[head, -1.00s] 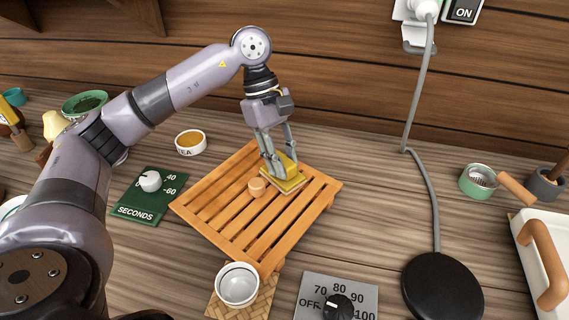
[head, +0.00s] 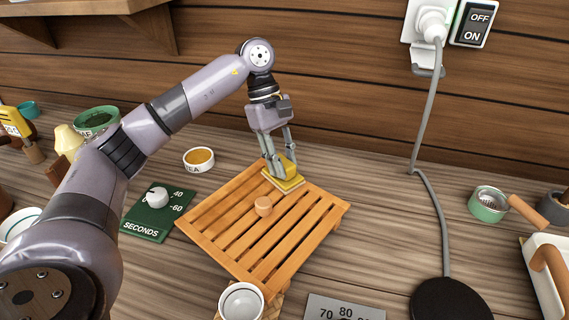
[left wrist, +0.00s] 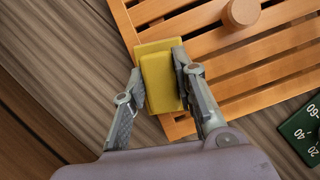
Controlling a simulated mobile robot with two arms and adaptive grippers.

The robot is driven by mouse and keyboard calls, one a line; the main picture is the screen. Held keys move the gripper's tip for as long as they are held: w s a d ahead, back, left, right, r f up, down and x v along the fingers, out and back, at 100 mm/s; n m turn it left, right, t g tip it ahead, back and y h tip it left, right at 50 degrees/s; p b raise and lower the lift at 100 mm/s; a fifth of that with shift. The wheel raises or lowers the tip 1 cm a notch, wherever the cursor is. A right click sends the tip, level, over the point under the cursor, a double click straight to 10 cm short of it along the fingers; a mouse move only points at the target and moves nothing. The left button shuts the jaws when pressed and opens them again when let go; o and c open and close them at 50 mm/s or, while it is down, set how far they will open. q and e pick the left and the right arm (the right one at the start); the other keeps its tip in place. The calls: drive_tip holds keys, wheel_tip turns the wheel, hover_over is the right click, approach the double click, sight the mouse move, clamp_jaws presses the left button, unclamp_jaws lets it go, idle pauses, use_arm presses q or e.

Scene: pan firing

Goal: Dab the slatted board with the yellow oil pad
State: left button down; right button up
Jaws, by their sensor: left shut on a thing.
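The slatted board (head: 225,243) is a light wooden rack with parallel slats in the middle of the counter; it also shows in the left wrist view (left wrist: 285,68). My left gripper (head: 277,168) is shut on the yellow oil pad (head: 289,184), at the board's back edge. In the left wrist view, the fingers of the left gripper (left wrist: 159,80) grip the pad (left wrist: 157,66) from both sides, over the board's end. The pad looks down on the slats or very close above. My right gripper is not in view.
A small wooden knob (head: 263,206) stands on the board, in front of the pad. A green SECONDS dial (head: 152,226) and a small bowl of yellow liquid (head: 199,159) are to the left. A white cup (head: 241,302) stands in front. A grey cord (head: 424,130) hangs at right.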

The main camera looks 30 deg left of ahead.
sight(283, 161)
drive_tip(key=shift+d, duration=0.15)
use_arm(q)
wheel_tip(283, 161, up, 5)
drive_tip(key=p, duration=0.3)
drive_tip(key=shift+f, duration=0.1)
drive_tip(key=shift+r+p, duration=0.6)
drive_tip(key=shift+r, duration=0.25)
wheel_tip(283, 161, up, 2)
drive_tip(key=shift+r+p, duration=0.15)
drive_tip(key=shift+p, duration=0.85)
drive_tip(key=shift+r, duration=0.15)
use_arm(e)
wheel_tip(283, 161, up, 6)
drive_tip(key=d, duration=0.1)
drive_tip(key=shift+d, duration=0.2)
